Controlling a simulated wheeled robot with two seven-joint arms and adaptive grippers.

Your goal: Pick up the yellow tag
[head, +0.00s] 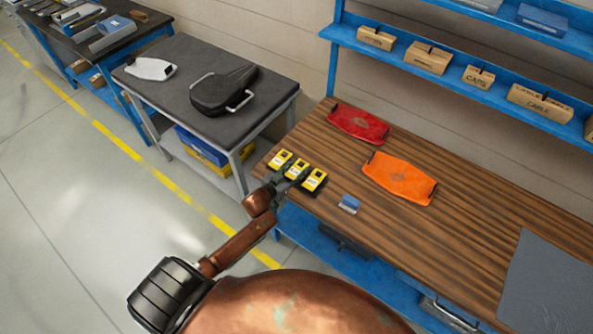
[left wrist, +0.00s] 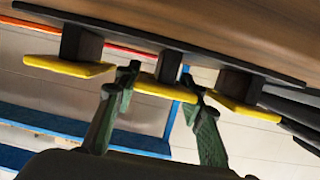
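Three yellow tags stand in a row on a dark rack at the front left corner of the wooden bench: the left tag (head: 279,159), the middle tag (head: 297,169) and the right tag (head: 314,179). My left gripper (head: 287,184) is close in front of the middle tag. In the left wrist view the tags sit on dark posts along a dark bar (left wrist: 215,62). There my left gripper (left wrist: 158,77) has its two green fingers apart, one at each side edge of the middle tag (left wrist: 160,91). I cannot tell whether they touch it. My right gripper is not in view.
A red pouch (head: 358,125), an orange pouch (head: 399,179) and a small blue block (head: 349,204) lie on the bench (head: 450,235). A grey mat (head: 548,283) lies at the right. A blue shelf (head: 450,75) with cardboard boxes is behind. A dark side table (head: 185,95) stands left.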

